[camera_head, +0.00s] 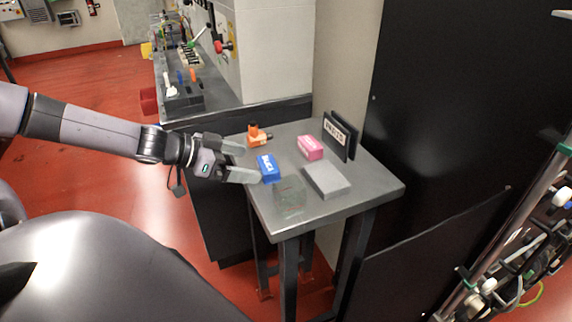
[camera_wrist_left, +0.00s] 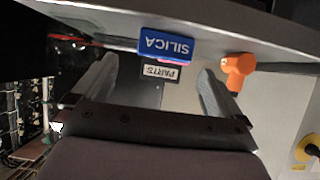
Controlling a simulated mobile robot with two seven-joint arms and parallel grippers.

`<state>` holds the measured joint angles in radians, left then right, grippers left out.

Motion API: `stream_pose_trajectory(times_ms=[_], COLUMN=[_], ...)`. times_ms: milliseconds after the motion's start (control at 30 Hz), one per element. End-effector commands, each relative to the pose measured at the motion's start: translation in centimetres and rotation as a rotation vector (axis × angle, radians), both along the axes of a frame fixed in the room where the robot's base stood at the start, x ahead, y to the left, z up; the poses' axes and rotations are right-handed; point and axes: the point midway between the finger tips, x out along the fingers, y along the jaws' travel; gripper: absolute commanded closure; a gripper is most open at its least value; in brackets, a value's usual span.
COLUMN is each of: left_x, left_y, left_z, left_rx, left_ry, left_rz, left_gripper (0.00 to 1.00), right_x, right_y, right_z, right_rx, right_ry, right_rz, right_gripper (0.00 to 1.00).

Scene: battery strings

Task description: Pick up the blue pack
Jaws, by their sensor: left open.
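The blue pack (camera_head: 268,168) lies on the small grey table (camera_head: 318,210), near its left edge. In the left wrist view the blue pack (camera_wrist_left: 166,47) shows white letters reading SILICA, upside down. My left gripper (camera_head: 245,161) is open and empty, with its fingers at the table's left edge, pointing toward the pack. In the left wrist view the pack is ahead of the gap between the two fingers (camera_wrist_left: 155,85), apart from them. My right gripper is not in view.
A pink pack (camera_head: 310,147), a grey box (camera_head: 327,180), an orange tool (camera_head: 256,135) and a black holder with a PARTS label (camera_head: 337,137) share the table. The orange tool (camera_wrist_left: 237,70) is close to one finger in the wrist view. A dark panel stands at the right.

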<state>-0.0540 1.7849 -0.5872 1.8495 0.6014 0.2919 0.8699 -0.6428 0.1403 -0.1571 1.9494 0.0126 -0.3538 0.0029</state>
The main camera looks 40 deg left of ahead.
Motion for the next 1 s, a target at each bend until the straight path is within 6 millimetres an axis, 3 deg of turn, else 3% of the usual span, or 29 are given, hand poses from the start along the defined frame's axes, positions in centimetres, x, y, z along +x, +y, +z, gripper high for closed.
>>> stream_pose_trajectory(times_ms=[667,1000], left_x=[1.6,3.1], left_y=[-0.5,-1.1], left_z=[-0.7,-1.9], left_rx=[0.004,0.006], left_ry=[0.001,0.004], left_rz=[0.004,0.004], left_gripper=[0.0,0.0], right_x=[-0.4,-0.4], right_y=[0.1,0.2], right_z=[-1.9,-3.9], right_rx=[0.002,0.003], right_ry=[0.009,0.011], right_rz=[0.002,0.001], right_gripper=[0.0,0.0])
